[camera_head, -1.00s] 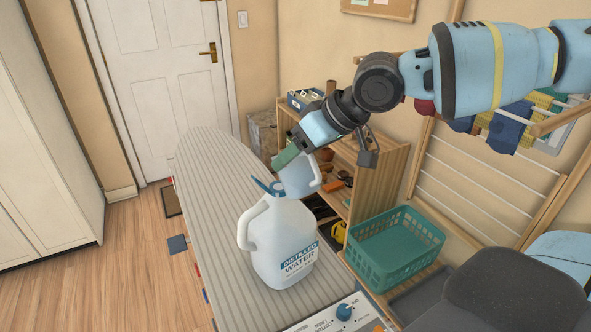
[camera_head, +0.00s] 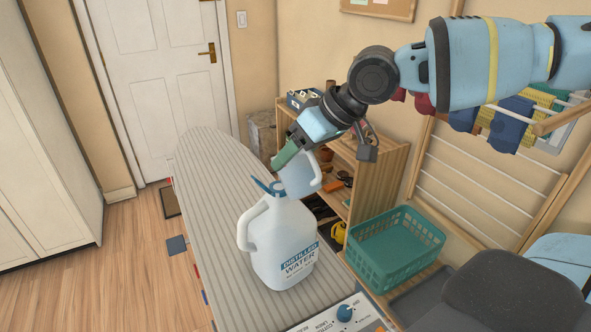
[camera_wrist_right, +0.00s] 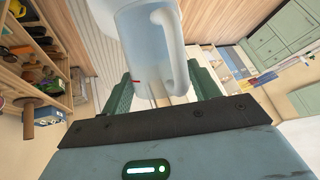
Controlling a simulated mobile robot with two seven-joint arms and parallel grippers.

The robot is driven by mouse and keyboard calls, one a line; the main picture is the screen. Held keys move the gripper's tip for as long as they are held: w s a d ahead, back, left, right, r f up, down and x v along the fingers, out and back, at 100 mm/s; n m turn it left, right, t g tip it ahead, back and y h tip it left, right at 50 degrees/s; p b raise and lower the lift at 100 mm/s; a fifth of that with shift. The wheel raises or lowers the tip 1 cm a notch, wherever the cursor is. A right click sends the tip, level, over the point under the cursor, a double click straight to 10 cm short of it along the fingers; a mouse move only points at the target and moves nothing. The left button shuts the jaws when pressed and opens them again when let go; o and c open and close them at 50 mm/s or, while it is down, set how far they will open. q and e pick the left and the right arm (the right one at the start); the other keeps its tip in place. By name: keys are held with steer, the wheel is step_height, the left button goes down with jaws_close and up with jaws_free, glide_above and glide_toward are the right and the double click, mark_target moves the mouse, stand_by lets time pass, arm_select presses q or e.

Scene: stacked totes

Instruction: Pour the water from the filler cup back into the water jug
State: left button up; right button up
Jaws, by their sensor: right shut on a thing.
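The white water jug (camera_head: 283,245), labelled "Distilled Water", stands upright on the striped ironing board. A blue piece (camera_head: 268,187) shows at its mouth. The translucent filler cup (camera_head: 299,180) is directly above and beside the jug's mouth in the head view, with its handle toward the right. It looks tilted; I cannot tell whether water is flowing. My right gripper (camera_head: 287,155) is shut on the cup. In the right wrist view the cup (camera_wrist_right: 142,45) sits between the green fingers of the right gripper (camera_wrist_right: 160,92). My left gripper is not in view.
The ironing board (camera_head: 215,190) has free room behind and left of the jug. A green basket (camera_head: 395,250) stands to the right. A wooden shelf (camera_head: 385,190) with tools is behind it. A panel with a blue knob (camera_head: 345,312) is at the front.

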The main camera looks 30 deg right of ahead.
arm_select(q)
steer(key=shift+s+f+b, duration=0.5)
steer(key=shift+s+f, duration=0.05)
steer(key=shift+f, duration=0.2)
arm_select(e)
steer(key=shift+w+f+g, duration=0.1)
steer(key=shift+w+g, duration=0.15)
steer(key=shift+g, duration=0.55)
stand_by(1.4)
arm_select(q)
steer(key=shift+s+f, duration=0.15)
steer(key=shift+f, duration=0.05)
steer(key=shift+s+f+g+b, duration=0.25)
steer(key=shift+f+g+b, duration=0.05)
arm_select(e)
steer(key=shift+w+g+h, duration=0.15)
steer(key=shift+g+h, duration=0.15)
steer(key=shift+g, duration=0.2)
stand_by(0.6)
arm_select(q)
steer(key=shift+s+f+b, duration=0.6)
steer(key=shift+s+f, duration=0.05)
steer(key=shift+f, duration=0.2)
arm_select(e)
steer(key=shift+w+a+f+m+g, duration=0.1)
steer(key=shift+w+f+m+g, duration=0.35)
steer(key=shift+g, duration=0.55)
stand_by(1.6)
